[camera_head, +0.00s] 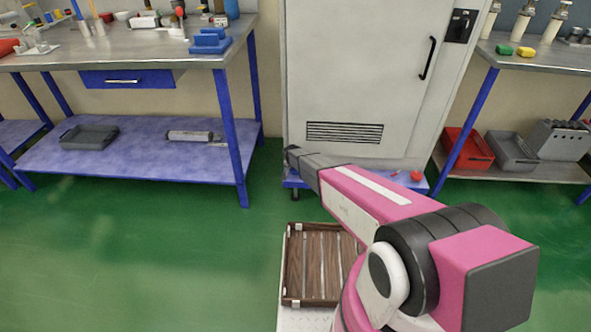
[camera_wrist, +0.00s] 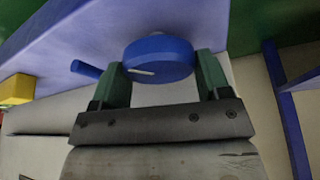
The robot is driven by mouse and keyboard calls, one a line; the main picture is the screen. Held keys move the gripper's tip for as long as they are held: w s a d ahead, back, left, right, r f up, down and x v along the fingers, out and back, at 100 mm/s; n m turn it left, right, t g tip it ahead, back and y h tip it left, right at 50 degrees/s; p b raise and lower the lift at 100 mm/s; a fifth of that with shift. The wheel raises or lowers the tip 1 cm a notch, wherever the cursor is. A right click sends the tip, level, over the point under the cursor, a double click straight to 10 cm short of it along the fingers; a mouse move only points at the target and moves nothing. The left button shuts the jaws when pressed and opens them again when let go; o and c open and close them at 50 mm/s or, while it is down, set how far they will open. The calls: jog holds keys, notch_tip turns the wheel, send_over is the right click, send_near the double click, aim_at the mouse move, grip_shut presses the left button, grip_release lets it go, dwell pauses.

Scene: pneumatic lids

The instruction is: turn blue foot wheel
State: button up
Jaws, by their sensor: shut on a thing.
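The blue foot wheel (camera_wrist: 160,56) is a round blue knob with a pale line mark on its face, in the upper middle of the wrist view. My gripper (camera_wrist: 162,68) has one green finger on each side of the wheel and is shut on it. The wheel sits against a blue-violet beam (camera_wrist: 60,48). In the head view the grey cabinet (camera_head: 360,70) stands on a blue base (camera_head: 293,180).
A blue peg (camera_wrist: 86,70) and a yellow block (camera_wrist: 16,90) are left of the wheel. A red part (camera_head: 417,175) is at the base's right. A workbench (camera_head: 150,58) stands left, another (camera_head: 545,62) right. Green floor (camera_head: 130,250) is clear at left.

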dwell(0.4)
jog(key=o, duration=0.9)
jog(key=shift+r, duration=0.15)
jog(key=v, duration=1)
jog(key=shift+s+a+r, duration=0.1)
jog(key=shift+s+r, duration=0.1)
jog(key=s+d+r+n+g, duration=0.1)
jog(key=s+d+r, duration=0.6)
jog(key=s, duration=0.3)
jog(key=s+d+r+n+g, duration=0.1)
jog(key=s+d+r, duration=0.7)
jog(key=s+d, duration=0.1)
jog(key=s+d+r+n+g+y, duration=0.1)
jog(key=s+d+r+g, duration=0.1)
jog(key=s+d+r, duration=0.5)
jog(key=shift+s+d+r, duration=0.1)
jog(key=shift+s+d, duration=0.2)
jog(key=shift+s, duration=0.45)
jog(key=shift+s+d, duration=0.25)
jog(key=shift+s, duration=0.45)
jog(key=shift+s+d+r, duration=0.1)
jog(key=shift+s+d, duration=0.2)
jog(key=shift+s, duration=0.45)
